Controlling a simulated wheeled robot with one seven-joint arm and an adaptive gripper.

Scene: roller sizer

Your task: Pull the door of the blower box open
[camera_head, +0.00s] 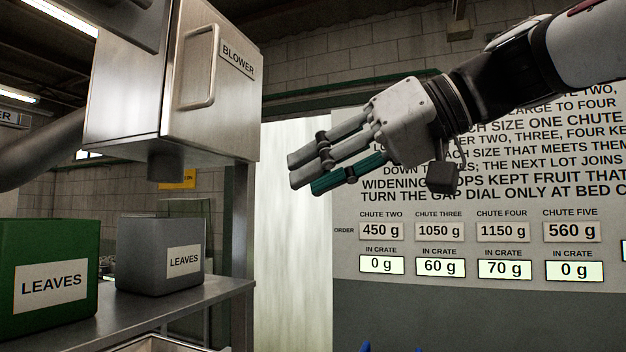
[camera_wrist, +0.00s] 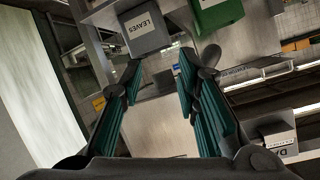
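The blower box (camera_head: 128,92) is a metal cabinet at the upper left in the head view. Its door (camera_head: 221,90) carries a BLOWER label and a light bar handle (camera_head: 200,66), and it looks shut. My gripper (camera_head: 304,172) is to the right of the box and lower than the handle, apart from both, with its fingers pointing left. In the wrist view my gripper (camera_wrist: 157,75) has its two teal-padded fingers spread with nothing between them. I cannot make out the door handle in the wrist view.
A green LEAVES bin (camera_head: 50,232) and a grey LEAVES bin (camera_head: 133,256) stand on a metal shelf (camera_head: 215,291) below the box. A large sign board (camera_head: 350,305) with order weights stands behind my gripper. Open space lies between gripper and box.

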